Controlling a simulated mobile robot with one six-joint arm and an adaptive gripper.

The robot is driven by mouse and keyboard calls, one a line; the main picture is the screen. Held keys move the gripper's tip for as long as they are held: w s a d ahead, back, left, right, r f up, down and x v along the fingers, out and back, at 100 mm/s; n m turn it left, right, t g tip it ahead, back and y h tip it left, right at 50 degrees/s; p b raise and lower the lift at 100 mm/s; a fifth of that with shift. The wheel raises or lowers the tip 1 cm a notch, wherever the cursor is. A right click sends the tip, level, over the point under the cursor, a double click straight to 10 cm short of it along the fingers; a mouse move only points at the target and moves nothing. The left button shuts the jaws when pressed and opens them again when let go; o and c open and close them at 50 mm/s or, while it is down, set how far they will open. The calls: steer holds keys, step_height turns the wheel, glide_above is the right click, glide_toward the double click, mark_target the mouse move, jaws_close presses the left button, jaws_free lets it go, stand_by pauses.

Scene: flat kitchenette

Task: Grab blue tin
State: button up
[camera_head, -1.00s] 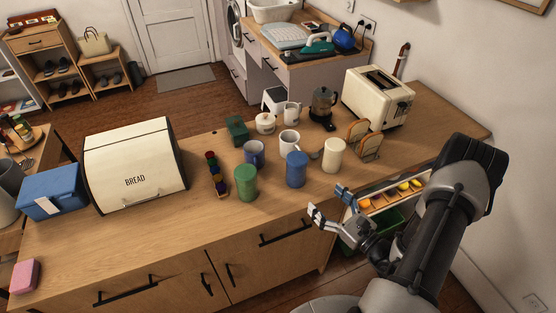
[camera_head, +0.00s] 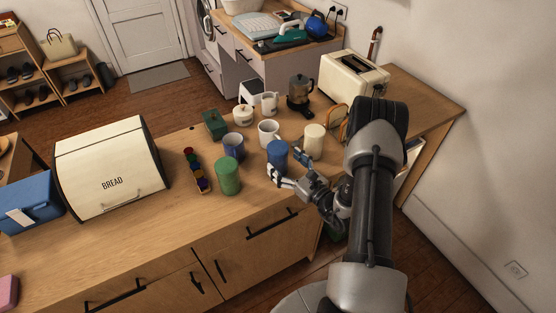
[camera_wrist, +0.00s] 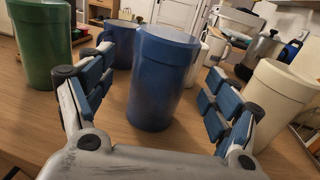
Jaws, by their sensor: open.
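The blue tin (camera_head: 278,153) stands upright on the wooden counter, between the green tin (camera_head: 228,176) and the cream tin (camera_head: 314,140). In the wrist view the blue tin (camera_wrist: 162,80) is in the middle, ahead of and between my two fingers. My gripper (camera_head: 288,168) is open, at the tin's near side, with a finger towards each side. In the wrist view my gripper (camera_wrist: 158,105) shows free space between each finger and the tin. The tin's far side is hidden.
The green tin (camera_wrist: 38,40) stands close outside my left finger, and the cream tin (camera_wrist: 272,98) outside my right finger. A blue mug (camera_head: 234,145) and a white mug (camera_head: 267,132) stand behind. The bread box (camera_head: 108,168) is far left.

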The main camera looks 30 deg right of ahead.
steer(key=x, duration=0.4)
steer(key=shift+w+r+b, duration=0.1)
steer(key=shift+w+b, duration=0.1)
steer(key=shift+b, duration=0.1)
steer(key=shift+c, duration=0.2)
steer(key=shift+d, duration=0.1)
steer(key=c, duration=1.4)
steer(key=shift+r, duration=0.15)
